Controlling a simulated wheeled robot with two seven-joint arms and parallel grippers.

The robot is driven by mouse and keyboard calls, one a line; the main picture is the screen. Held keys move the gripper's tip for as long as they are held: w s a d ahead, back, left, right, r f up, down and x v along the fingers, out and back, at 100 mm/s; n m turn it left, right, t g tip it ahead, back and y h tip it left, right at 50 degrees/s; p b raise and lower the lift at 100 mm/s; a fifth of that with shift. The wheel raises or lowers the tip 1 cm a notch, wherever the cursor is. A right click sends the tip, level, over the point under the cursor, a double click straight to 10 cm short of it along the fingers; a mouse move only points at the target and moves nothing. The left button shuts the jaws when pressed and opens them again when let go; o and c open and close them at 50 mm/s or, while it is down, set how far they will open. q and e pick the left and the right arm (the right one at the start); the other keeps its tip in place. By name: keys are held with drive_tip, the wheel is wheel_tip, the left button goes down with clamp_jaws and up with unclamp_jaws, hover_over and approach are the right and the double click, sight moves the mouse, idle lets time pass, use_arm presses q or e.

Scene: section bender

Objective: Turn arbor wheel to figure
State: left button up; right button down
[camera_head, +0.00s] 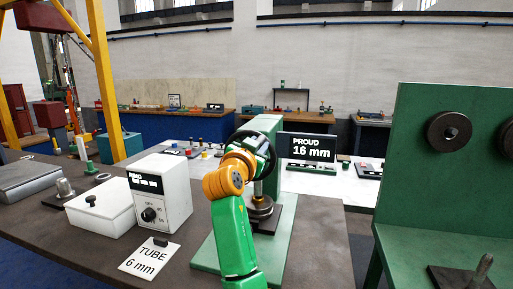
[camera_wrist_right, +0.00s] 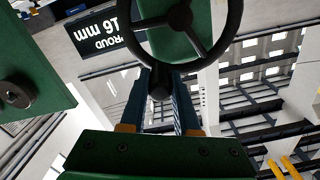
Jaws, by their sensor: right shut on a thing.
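The black arbor wheel (camera_head: 271,160) is on the green arbor press (camera_head: 268,124) on the bench, partly hidden behind my right gripper. In the right wrist view the wheel (camera_wrist_right: 204,56) shows its rim, spokes and hub. My right gripper (camera_head: 256,146) is at the wheel's near side. In the wrist view its two blue fingers (camera_wrist_right: 165,98) are shut on the wheel's dark handle knob (camera_wrist_right: 161,83). A dark display (camera_head: 308,147) beside the press reads "PROUD 16 mm". A white card (camera_head: 149,260) reads "TUBE 6 mm". My left gripper is out of view.
A white control box (camera_head: 176,193) with a knob and a white lidded box (camera_head: 100,214) stand left of my right arm. A green machine panel (camera_head: 440,190) with dark rollers rises at the right. The bench front (camera_head: 325,240) right of the press is clear.

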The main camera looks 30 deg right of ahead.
idle(0.3)
drive_tip(key=c, duration=0.6)
unclamp_jaws()
drive_tip(key=shift+c, duration=0.2)
drive_tip(key=b+v, duration=0.3)
drive_tip(key=v, duration=0.4)
drive_tip(key=shift+s+f, duration=0.1)
